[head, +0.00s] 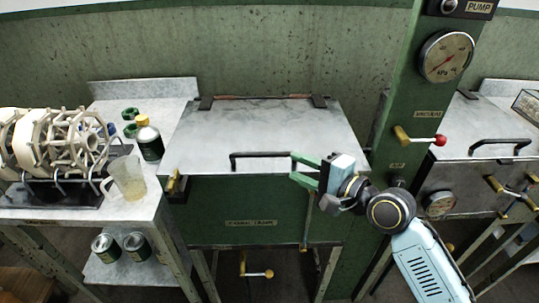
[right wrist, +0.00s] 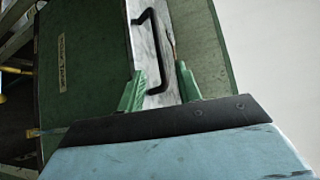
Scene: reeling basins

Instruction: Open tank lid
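The tank (head: 262,215) is a green box with a flat grey metal lid (head: 265,130), which lies closed. A black bar handle (head: 258,154) runs along the lid's front edge; it also shows in the right wrist view (right wrist: 142,17). My right gripper (head: 294,168) is at the right end of the handle, in front of the lid. In the right wrist view its green fingers (right wrist: 160,88) are apart, with the near end of the handle in the gap between them. I cannot tell whether either finger touches it. My left gripper is not in view.
A green post (head: 405,110) with a gauge (head: 446,56) and a red-knobbed lever (head: 438,140) stands right of the tank. A metal side table (head: 110,205) at left bears a reel (head: 70,140), a jug (head: 127,178) and a dark bottle (head: 150,143). Another lidded basin stands at right.

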